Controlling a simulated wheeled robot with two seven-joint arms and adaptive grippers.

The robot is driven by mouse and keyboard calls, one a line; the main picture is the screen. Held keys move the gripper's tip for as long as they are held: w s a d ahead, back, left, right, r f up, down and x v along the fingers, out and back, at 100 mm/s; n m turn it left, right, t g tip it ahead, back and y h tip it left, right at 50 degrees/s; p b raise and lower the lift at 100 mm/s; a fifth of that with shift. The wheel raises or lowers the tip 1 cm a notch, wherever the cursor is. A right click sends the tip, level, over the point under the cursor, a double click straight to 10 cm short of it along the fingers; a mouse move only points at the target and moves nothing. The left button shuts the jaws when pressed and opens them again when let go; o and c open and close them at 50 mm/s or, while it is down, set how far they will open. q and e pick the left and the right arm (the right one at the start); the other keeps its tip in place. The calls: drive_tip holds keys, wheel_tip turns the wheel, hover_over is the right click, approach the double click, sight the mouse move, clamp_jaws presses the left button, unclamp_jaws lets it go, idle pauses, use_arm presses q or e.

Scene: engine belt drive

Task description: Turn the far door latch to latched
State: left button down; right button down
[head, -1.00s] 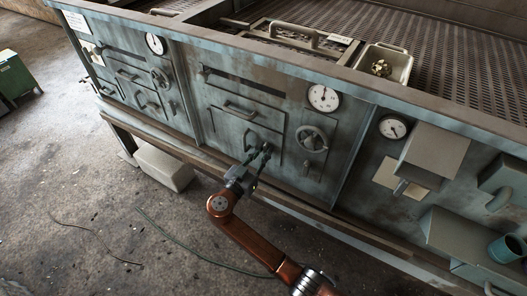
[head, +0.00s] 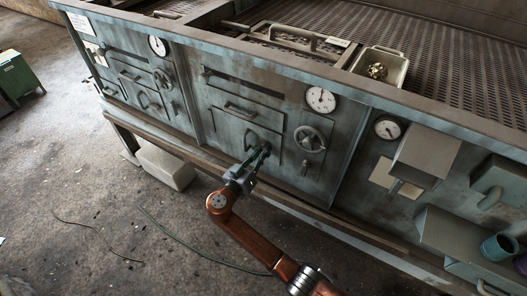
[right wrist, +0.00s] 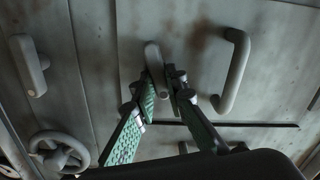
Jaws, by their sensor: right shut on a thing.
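My right gripper (head: 262,150) reaches up to this door from below and is shut on the latch. In the right wrist view its green-padded fingers (right wrist: 166,92) close around the latch's lower end. In the head view the fingers hide most of the latch. My left gripper is not in view.
A handwheel (head: 309,140) and a gauge (head: 320,99) sit right of the door. The far left panel has another handwheel (head: 163,78). Grey boxes (head: 427,156) jut out at the right. A metal tray (head: 378,68) rests on top. Open floor lies in front.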

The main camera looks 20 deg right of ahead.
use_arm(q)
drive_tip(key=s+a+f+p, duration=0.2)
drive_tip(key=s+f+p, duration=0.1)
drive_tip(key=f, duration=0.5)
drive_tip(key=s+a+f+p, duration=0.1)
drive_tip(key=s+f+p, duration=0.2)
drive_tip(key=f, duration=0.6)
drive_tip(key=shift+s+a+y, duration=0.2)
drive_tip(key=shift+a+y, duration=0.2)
use_arm(e)
drive_tip(key=shift+w+f+n, duration=0.1)
drive_tip(key=shift+f+n, duration=0.05)
drive_tip(key=shift+n, duration=2.25)
drive_tip(key=shift+w+f+n, duration=0.1)
drive_tip(key=shift+n, duration=2.3)
drive_tip(key=shift+w+f+n, duration=0.1)
drive_tip(key=shift+f+n, duration=0.05)
drive_tip(key=shift+n, duration=2.25)
drive_tip(key=c, duration=1.9)
unclamp_jaws()
drive_tip(key=shift+f, duration=0.1)
drive_tip(key=shift+c, duration=0.2)
drive_tip(key=shift+a, duration=0.25)
